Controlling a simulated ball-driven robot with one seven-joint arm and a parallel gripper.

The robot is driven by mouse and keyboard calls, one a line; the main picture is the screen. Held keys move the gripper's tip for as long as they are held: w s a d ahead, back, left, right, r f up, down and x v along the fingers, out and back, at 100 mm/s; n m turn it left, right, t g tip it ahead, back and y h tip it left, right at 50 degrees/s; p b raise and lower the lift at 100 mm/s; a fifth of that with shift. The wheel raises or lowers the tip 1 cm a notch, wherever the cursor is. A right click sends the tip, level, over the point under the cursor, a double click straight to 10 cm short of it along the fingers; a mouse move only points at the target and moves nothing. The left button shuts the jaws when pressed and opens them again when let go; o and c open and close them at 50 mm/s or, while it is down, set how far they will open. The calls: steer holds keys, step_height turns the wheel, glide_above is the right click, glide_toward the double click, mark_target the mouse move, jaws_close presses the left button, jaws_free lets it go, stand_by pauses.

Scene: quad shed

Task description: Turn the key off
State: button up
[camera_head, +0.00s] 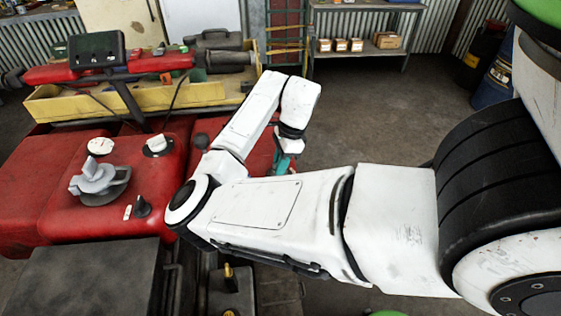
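The red quad body (150,178) is at the left. On it are a large grey winged knob (98,182), a small black switch (141,207) with a small pale tab beside it, a round white dial (101,146) and a white knob (157,144). I cannot tell for certain which part is the key; the black switch may be it.
A black display (97,50) on handlebars and a yellow rack (130,100) holding gear stand behind the controls. A black box with a brass-coloured fitting (229,271) is at the bottom. Shelves with cartons (340,45) and drums (497,80) are at the back. Open floor lies right of the quad.

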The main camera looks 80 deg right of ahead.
steer(key=o, duration=0.3)
steer(key=p+v, duration=0.2)
steer(key=w+p+v, duration=0.1)
steer(key=p+v, duration=0.2)
steer(key=a+p+v, duration=0.1)
steer(key=p+v, duration=0.1)
steer(key=v, duration=0.1)
steer(key=shift+w+r, duration=0.15)
steer(key=shift+w, duration=0.2)
stand_by(0.6)
